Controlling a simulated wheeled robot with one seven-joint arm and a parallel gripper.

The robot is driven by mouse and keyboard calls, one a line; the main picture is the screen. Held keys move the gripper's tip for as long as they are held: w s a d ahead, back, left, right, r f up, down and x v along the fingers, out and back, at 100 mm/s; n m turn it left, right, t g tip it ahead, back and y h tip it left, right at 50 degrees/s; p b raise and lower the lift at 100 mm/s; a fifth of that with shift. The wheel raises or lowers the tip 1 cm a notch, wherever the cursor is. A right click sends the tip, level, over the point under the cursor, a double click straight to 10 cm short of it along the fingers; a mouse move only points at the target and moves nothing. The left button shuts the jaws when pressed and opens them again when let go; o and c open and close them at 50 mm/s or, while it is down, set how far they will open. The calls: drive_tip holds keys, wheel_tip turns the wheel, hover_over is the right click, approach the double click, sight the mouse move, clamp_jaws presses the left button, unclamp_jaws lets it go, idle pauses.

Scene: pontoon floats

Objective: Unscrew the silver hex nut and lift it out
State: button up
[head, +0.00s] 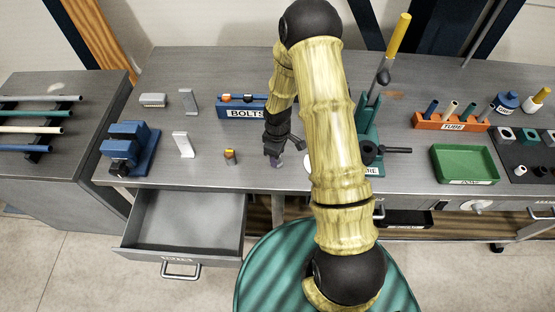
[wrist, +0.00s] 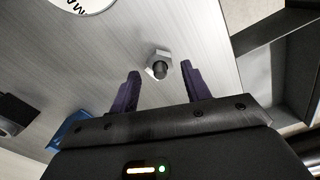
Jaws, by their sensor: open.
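The silver hex nut (wrist: 152,58) is in the wrist view, around a dark round bolt end (wrist: 160,70) on the grey bench top. My gripper (wrist: 160,69) is open, with its two purple fingers apart on either side of the nut in the picture. I see nothing held between them, and I cannot tell whether a finger touches the nut. In the head view my gripper (head: 275,160) is low over the bench near its front edge, and I cannot make out the nut there.
A blue BOLTS rack (head: 246,113) stands behind my gripper. A green press (head: 371,135) stands to the right. An open drawer (head: 187,220) juts out at front left.

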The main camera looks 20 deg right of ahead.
drive_tip(key=shift+r+p, duration=1.25)
drive_tip(key=shift+r, duration=0.7)
wheel_tip(320, 180, up, 17)
drive_tip(key=b, duration=0.3)
drive_tip(key=shift+r, duration=0.15)
drive_tip(key=s+r+m+t, duration=0.2)
drive_tip(key=s+m, duration=0.8)
drive_tip(key=s, duration=0.4)
drive_tip(key=shift+s+r+t, duration=0.2)
drive_tip(key=shift+r+t, duration=0.05)
drive_tip(key=shift+t, duration=0.05)
